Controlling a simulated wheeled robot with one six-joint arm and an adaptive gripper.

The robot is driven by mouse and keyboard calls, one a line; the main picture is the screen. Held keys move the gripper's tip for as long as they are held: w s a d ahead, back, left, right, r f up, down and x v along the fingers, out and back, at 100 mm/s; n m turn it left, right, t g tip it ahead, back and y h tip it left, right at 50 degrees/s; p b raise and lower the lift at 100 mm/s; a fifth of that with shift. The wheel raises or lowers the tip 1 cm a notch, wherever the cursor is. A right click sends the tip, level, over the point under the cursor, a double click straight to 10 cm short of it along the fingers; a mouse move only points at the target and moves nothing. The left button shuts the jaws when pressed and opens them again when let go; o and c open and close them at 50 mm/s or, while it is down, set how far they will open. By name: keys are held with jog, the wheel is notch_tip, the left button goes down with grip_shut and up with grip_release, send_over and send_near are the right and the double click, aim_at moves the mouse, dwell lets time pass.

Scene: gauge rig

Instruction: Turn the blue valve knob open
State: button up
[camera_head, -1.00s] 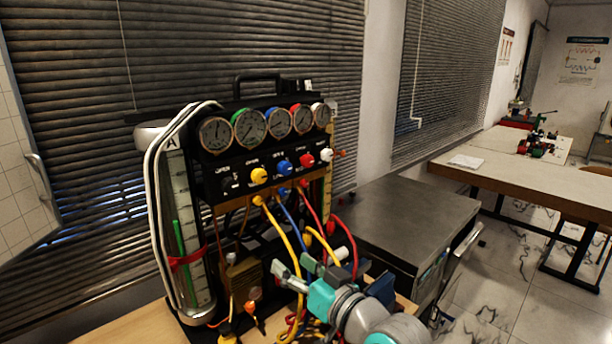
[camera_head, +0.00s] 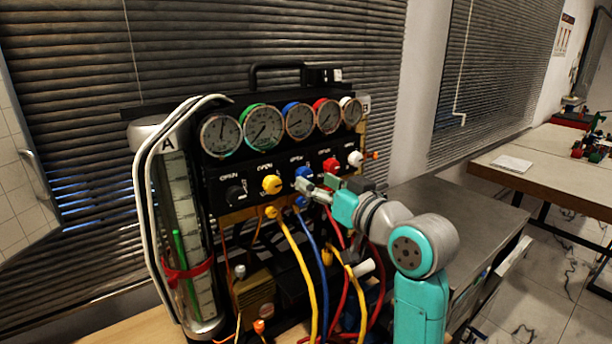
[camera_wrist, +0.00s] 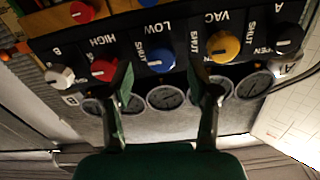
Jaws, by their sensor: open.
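The blue valve knob (camera_head: 302,172) is on the black gauge panel, between the yellow and red knobs. It also shows in the wrist view (camera_wrist: 160,60), upside down. My gripper (camera_head: 314,185) is in front of the panel, close to the blue knob and partly over it in the head view. In the wrist view my gripper (camera_wrist: 166,76) is open, with one finger on each side of the blue knob in the picture. I see clear space between the fingers and the knob and cannot tell contact.
The yellow knob (camera_head: 272,184), red knob (camera_head: 330,165), white knob (camera_head: 355,158) and black knob (camera_head: 235,194) share the panel. Round gauges sit above them. Yellow, blue and red hoses hang below. A grey metal cabinet (camera_head: 430,215) stands right of the rig.

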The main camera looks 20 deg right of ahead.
aim_at(307, 177)
jog(key=shift+x, duration=2.4)
grip_shut()
